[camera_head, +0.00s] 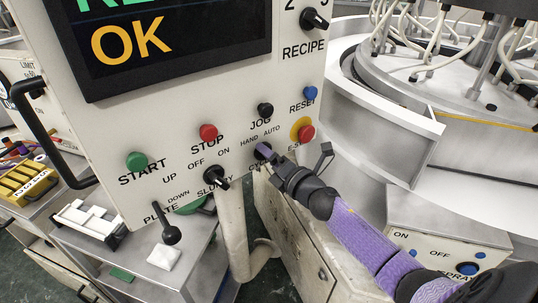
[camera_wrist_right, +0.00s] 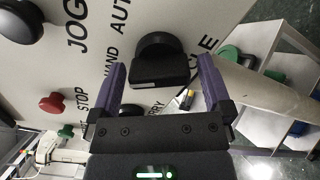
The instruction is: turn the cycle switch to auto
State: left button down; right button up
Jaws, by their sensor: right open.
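The cycle switch (camera_wrist_right: 160,70) is a black knob with a flat grip bar on the pale panel, beside the HAND, AUTO and CYCLE lettering. In the right wrist view it sits between the two purple fingers of my right gripper (camera_wrist_right: 161,64), which is open with a gap on each side of the knob. In the head view my right gripper (camera_head: 271,159) reaches the panel from the lower right and hides most of the switch. I cannot tell which label the knob points to. My left gripper is not in view.
The yellow-ringed red stop button (camera_head: 306,133) is close to my right gripper. The black jog button (camera_head: 265,110), blue reset button (camera_head: 310,93), red stop button (camera_head: 208,132) and slurry switch (camera_head: 216,177) are nearby. A pale pipe (camera_head: 232,235) runs below the panel.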

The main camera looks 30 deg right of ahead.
jog(key=shift+w+a, duration=0.1)
jog(key=shift+w, duration=0.35)
jog(key=c, duration=1.1)
